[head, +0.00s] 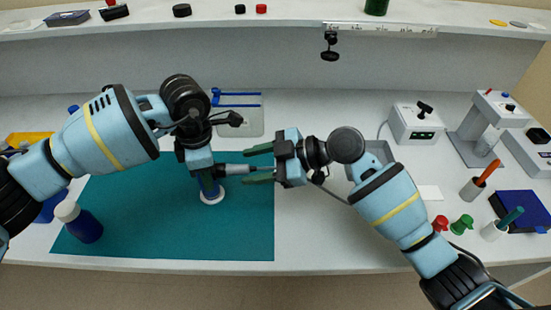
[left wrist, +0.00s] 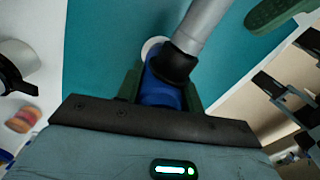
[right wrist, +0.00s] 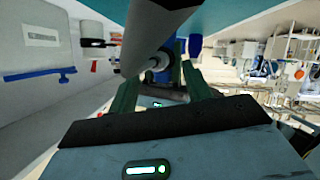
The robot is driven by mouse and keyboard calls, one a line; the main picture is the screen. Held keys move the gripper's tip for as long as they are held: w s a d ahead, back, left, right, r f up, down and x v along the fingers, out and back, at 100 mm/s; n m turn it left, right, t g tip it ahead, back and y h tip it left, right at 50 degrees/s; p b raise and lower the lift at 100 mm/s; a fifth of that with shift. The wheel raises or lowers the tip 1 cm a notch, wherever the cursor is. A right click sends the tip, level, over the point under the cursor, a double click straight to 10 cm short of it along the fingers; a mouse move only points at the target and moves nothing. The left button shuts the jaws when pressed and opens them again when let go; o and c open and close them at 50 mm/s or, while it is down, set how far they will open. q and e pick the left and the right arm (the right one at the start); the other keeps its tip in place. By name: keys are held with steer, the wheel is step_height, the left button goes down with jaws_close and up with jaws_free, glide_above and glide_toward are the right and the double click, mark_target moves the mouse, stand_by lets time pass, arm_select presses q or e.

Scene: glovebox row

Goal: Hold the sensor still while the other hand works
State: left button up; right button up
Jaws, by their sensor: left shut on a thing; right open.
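The sensor seems to be the blue body (head: 211,188) with a black collar (left wrist: 172,63) and a grey cylinder (head: 238,170) pointing right; where one part ends is hard to tell. My left gripper (head: 207,180) is shut on the blue body, one green finger on each side in the left wrist view. A white round disc (head: 212,198) shows under it; contact is unclear. My right gripper (head: 255,168) is open, its green fingers above and below the cylinder's right end in the head view. In the right wrist view, the cylinder (right wrist: 150,35) crosses near the fingers; contact cannot be told.
The teal mat (head: 140,225) lies below. A blue bottle with a pale cap (head: 84,222) stands at its left. A clear board with blue bars (head: 240,120) is behind. Red and green caps (head: 462,223) are at the right.

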mark_target(244, 167)
steer(key=shift+x, duration=1.8)
jaws_close()
steer(key=shift+d, duration=1.7)
steer(key=shift+w+d, duration=0.1)
steer(key=shift+d, duration=2.25)
steer(key=shift+r, duration=0.2)
step_height(244, 167, up, 7)
steer(key=shift+f, duration=0.1)
